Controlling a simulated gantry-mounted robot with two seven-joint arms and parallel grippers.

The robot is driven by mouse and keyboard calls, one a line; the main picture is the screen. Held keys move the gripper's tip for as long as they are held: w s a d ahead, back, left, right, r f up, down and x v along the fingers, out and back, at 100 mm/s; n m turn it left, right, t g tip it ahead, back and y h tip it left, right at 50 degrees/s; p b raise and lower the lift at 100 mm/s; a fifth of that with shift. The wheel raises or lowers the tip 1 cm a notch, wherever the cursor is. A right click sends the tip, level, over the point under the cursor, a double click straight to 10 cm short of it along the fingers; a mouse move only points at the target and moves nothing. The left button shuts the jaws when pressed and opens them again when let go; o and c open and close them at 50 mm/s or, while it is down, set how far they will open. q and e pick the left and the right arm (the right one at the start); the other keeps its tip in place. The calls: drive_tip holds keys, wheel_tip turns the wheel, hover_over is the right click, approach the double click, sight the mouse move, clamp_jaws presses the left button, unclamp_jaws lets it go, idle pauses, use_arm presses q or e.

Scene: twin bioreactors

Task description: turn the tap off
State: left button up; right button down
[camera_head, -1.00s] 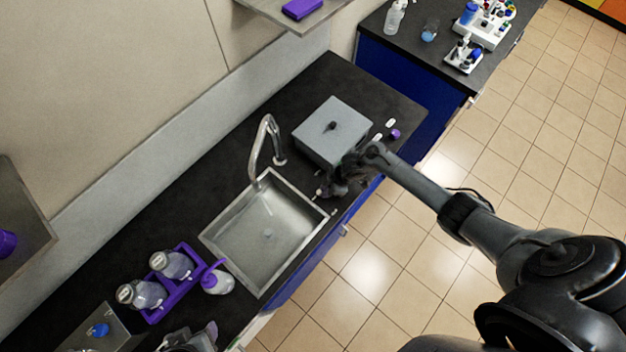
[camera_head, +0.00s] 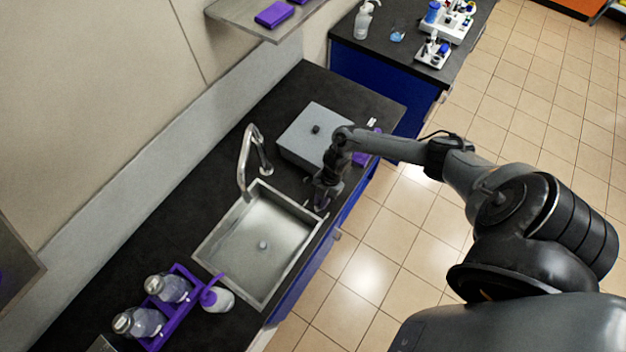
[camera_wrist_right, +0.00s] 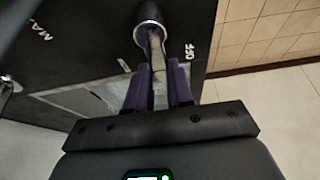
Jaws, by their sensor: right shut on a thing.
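The tap (camera_head: 247,160) is a curved metal spout at the back of the sink (camera_head: 215,262). I cannot make out water under it. My right gripper (camera_head: 323,201) points down by the sink's right corner. In the right wrist view, its purple fingers (camera_wrist_right: 158,92) are shut on the tap's metal lever (camera_wrist_right: 157,50), which comes out of a round metal base (camera_wrist_right: 149,28). White "OFF" (camera_wrist_right: 190,51) is printed close to the right of the lever, and "MAX" (camera_wrist_right: 40,29) farther to the left. My left gripper is not in view.
A grey box (camera_head: 310,136) with a black knob stands close behind the right gripper. A purple rack (camera_head: 176,318) with two bottles and a purple-topped bottle (camera_head: 217,299) stand left of the sink. A shelf (camera_head: 226,12) juts from the wall above.

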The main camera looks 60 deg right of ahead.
drive_tip(key=shift+s+n, duration=0.15)
drive_tip(key=shift+n, duration=0.15)
drive_tip(key=c, duration=1)
unclamp_jaws()
drive_tip(key=shift+d+r, duration=0.2)
drive_tip(key=shift+r, duration=0.3)
drive_tip(key=v, duration=0.9)
drive_tip(key=shift+d+r, duration=0.15)
drive_tip(key=shift+r, duration=0.2)
